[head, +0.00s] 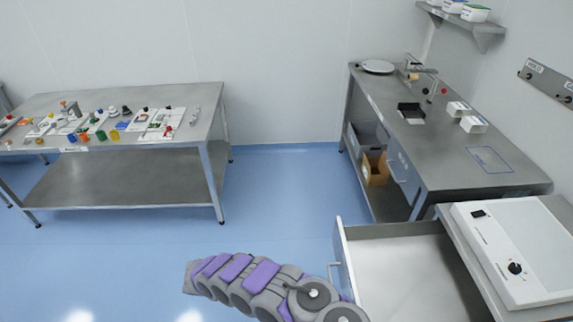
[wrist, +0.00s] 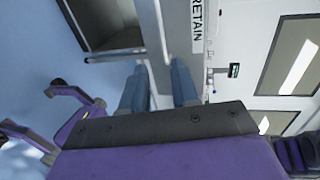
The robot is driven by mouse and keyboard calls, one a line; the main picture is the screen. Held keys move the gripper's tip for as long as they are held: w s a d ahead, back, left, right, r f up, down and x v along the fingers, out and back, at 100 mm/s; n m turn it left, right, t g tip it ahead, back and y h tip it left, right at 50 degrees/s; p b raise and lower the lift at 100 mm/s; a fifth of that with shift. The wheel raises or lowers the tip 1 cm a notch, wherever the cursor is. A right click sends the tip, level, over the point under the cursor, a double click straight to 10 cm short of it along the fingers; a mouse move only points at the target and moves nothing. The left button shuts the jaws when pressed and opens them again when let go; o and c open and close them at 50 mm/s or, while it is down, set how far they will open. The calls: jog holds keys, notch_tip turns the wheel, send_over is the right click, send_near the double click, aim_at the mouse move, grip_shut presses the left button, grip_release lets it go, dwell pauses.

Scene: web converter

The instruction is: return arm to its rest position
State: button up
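My arm, with grey links and purple pads, shows at the bottom middle of the head view, stretched low from the lower right toward the left. It lies in front of the open drawer (head: 405,265). I cannot make out the fingertips in the head view. In the wrist view my gripper (wrist: 160,85) shows two blue fingers standing apart. Nothing shows held between them. Beyond the fingers is a pale panel with a RETAIN label (wrist: 198,30).
A steel table (head: 70,105) with several small items stands at the left. A steel bench (head: 430,150) stands at the right, near a white device with a black knob (head: 515,250). The drawer juts out beside my arm. Blue floor (head: 285,190) is clear between the tables.

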jog(key=w+d+r+m+g, duration=0.2)
jog(key=d+r+m, duration=0.35)
jog(key=r, duration=0.25)
jog(key=w+d+r+m+g, duration=0.25)
jog(key=d+r+m, duration=0.3)
jog(key=r, duration=0.35)
jog(key=s+d+r+m+g+y, duration=0.1)
jog(key=s+d+r+m+y, duration=0.15)
jog(key=d+r+m, duration=0.35)
jog(key=s+d+r+m+g+y, duration=0.1)
jog(key=s+d+r+m+y, duration=0.2)
jog(key=r, duration=0.4)
jog(key=s+d+r+m+y, duration=0.1)
jog(key=s+r+m+y, duration=0.1)
jog(key=s+r+m, duration=0.3)
jog(key=s+d+r+m+y, duration=0.1)
jog(key=s+r+m+y, duration=0.1)
jog(key=s, duration=0.5)
jog(key=s+a+m+t+y, duration=0.2)
jog(key=s+m, duration=0.3)
jog(key=s, duration=0.3)
jog(key=s+a+m+t+y, duration=0.1)
jog(key=s+a+m+y, duration=0.3)
jog(key=s, duration=0.4)
jog(key=shift+r+m+t, duration=0.3)
jog(key=shift+m+t, duration=0.05)
jog(key=shift+m, duration=0.05)
